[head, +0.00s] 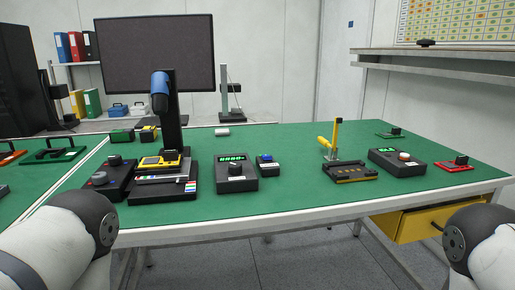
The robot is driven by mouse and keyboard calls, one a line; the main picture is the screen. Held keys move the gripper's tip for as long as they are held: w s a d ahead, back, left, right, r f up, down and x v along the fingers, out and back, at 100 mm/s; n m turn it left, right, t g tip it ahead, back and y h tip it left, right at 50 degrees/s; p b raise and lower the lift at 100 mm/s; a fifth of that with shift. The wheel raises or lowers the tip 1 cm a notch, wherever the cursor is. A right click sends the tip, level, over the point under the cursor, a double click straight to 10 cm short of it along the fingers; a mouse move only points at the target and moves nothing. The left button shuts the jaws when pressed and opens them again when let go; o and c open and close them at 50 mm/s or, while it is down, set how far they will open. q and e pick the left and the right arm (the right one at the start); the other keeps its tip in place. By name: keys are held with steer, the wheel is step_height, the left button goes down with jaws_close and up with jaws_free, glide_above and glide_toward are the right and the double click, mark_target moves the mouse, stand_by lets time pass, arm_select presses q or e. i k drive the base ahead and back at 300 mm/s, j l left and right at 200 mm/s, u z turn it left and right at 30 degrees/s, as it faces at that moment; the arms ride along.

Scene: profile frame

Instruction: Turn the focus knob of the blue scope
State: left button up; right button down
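The scope stands at the left of the green bench in the head view. Its blue head (159,92) hangs on a black upright column (172,135) above a black base (163,197). A yellow-framed device (160,161) lies under the blue head, on the stage above the base. I cannot make out the focus knob clearly at this size. Neither gripper is in view; only white links of my arms show in the lower left and lower right corners, in front of the bench edge.
Close around the scope stand a black knob box (107,182) at left and a black box with a green display (236,172) at right. A blue-button box (267,166), a black-yellow fixture (350,172) and another display box (396,162) follow. Bare green bench (265,200) lies in front.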

mark_target(235, 167)
steer(key=i+u, duration=0.25)
steer(key=i, duration=0.3)
steer(key=i+l+u, duration=0.25)
steer(key=i, duration=0.3)
steer(key=k, duration=0.1)
